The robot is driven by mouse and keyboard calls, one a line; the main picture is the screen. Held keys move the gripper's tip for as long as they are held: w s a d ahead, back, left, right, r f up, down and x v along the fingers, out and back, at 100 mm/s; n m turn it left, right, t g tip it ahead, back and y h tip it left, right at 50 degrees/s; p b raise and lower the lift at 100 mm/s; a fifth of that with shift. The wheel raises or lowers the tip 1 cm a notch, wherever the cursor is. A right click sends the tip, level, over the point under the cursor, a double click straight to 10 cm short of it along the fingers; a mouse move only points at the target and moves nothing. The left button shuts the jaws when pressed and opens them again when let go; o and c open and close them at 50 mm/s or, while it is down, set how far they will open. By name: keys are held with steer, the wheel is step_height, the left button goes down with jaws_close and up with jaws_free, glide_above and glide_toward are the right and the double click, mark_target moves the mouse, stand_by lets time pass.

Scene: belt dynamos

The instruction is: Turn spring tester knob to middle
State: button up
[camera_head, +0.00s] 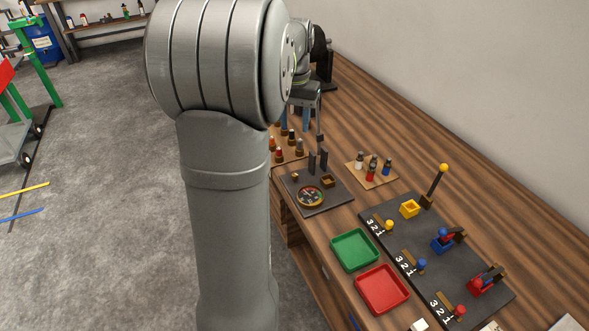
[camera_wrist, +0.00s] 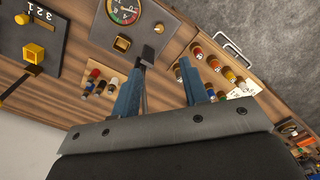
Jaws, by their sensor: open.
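A dark plate (camera_head: 322,205) on the bench carries a round dial with a coloured face (camera_head: 310,196), a small brass square box (camera_head: 327,181) and dark upright posts (camera_head: 317,161). I take it for the spring tester, but no label confirms this. In the wrist view the dial (camera_wrist: 123,10) is cut by the top edge.
Small bottles stand on a board (camera_head: 371,177) and on another near my gripper. Green (camera_head: 355,250) and red (camera_head: 381,288) trays lie in front. A dark panel (camera_head: 420,235) holds yellow, blue and red levers with 3-2-1 marks. The wall borders the bench at right.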

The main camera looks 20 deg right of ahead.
mark_target(295, 174)
step_height(295, 174, down, 17)
steer(key=shift+f, duration=0.1)
stand_by(0.3)
jaws_close()
